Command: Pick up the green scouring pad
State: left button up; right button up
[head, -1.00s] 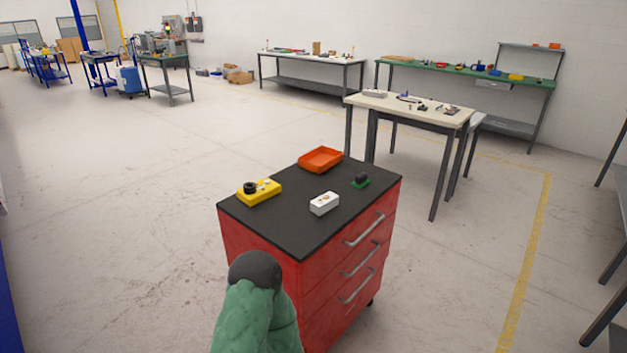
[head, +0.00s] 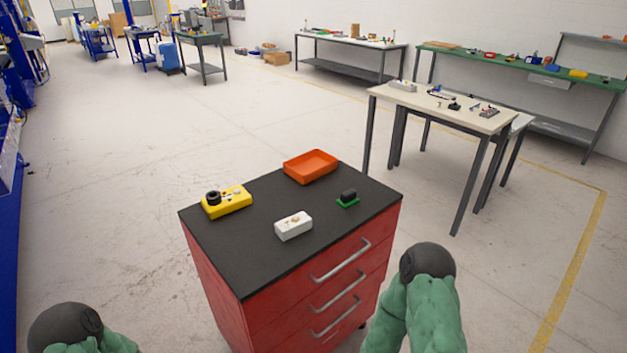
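The green scouring pad (head: 348,202) appears as a small flat green piece on the black top of the red drawer cart, near its right side. A small black object (head: 349,195) sits on it and hides part of it. Dark-capped green parts of my arms show at the bottom left and bottom right. No gripper fingers show in the head view, so neither gripper can be seen beside the pad.
The red cart's black top (head: 262,255) also carries an orange tray (head: 311,169), a yellow box (head: 230,203) with a black round part, and a white box (head: 293,226). A pale-topped table (head: 430,104) stands behind right. Open floor lies left of the cart.

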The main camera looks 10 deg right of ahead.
aim_at(347, 199)
jog(key=i+l+u, duration=0.1)
jog(key=l, duration=0.35)
jog(key=i+l, duration=0.2)
jog(key=l, duration=0.25)
jog(key=i+l+u, duration=0.15)
jog(key=l, duration=0.75)
jog(key=i+l+u, duration=0.15)
jog(key=l, duration=0.3)
jog(key=i+l, duration=0.1)
jog(key=l, duration=0.4)
jog(key=u, duration=0.05)
